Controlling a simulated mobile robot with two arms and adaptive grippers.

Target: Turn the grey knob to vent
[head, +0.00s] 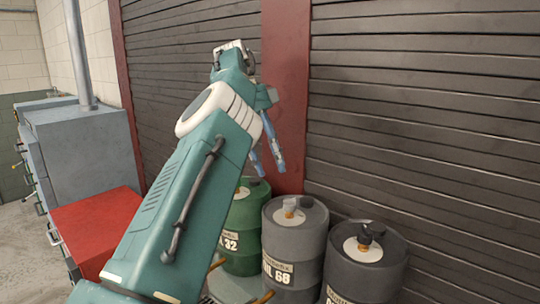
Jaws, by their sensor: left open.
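Three drums stand in a row in the head view. The middle grey drum (296,240), its label partly readable as 68, has a small grey knob (290,203) over an orange base on a pale disc on its lid. The dark drum (368,270) at right has a black knob (372,232). The green drum (246,222) at left has its lid partly hidden by my arm and gripper. My left gripper (271,173) is open and empty, fingers pointing down above the green drum, up and left of the grey knob in the picture. My right gripper is not in view.
Slatted dark shutters (425,110) and a red post (286,80) rise behind the drums. A grey cabinet (85,150) with a pipe and a red box (95,228) stand at left. My left arm covers the picture's middle.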

